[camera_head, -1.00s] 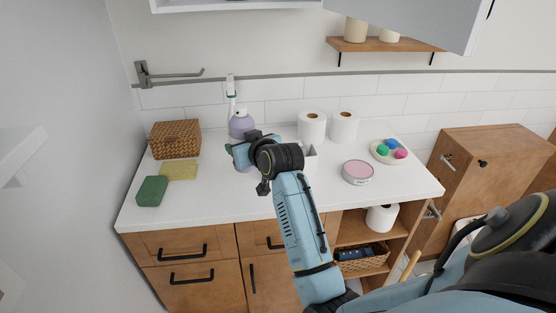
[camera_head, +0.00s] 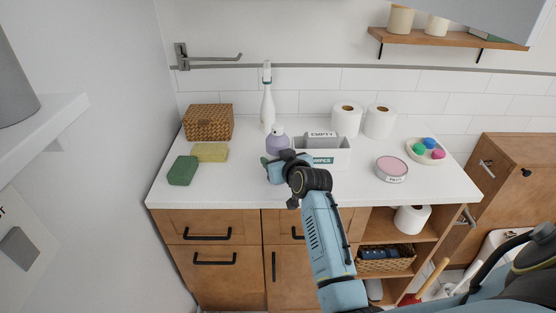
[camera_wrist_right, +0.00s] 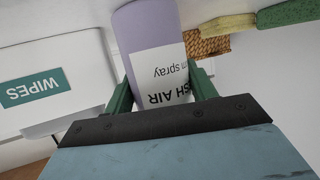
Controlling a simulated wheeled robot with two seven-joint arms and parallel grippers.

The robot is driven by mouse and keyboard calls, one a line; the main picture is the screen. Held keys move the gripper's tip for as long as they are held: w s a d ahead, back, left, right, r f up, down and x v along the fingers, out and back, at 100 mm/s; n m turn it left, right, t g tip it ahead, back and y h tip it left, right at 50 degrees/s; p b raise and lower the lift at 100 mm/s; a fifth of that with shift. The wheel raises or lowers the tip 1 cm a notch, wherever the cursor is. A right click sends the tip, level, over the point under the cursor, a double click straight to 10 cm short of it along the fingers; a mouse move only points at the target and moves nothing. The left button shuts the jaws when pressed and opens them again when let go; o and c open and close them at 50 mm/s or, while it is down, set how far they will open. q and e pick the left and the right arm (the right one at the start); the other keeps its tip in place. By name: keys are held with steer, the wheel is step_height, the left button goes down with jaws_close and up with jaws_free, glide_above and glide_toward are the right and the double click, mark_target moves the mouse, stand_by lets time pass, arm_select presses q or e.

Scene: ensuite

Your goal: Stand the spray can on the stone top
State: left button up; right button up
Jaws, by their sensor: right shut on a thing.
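The spray can (camera_head: 277,142) is lilac with a pale top. It stands out behind my right gripper in the head view, over the stone top (camera_head: 225,189), in front of a white spray bottle. In the right wrist view the spray can (camera_wrist_right: 152,40) sits between the two green fingers, its white label showing upside down. My right gripper (camera_head: 277,168) is shut on it. The gripper hides its lower part in the head view, so I cannot tell whether its base touches the top. My left gripper is not in view.
A white wipes box (camera_head: 335,158) is close to the right of the can. The spray bottle (camera_head: 267,112), paper rolls (camera_head: 346,121), basket (camera_head: 208,122), sponges (camera_head: 182,171), pink tin (camera_head: 391,169) and plate of balls (camera_head: 427,151) surround it. The front left of the top is clear.

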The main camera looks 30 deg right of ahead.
steer(key=shift+f, duration=0.15)
steer(key=o, duration=0.8)
steer(key=shift+r, duration=0.2)
steer(key=p+v, duration=0.1)
steer(key=v, duration=1.1)
steer(key=shift+p, duration=0.3)
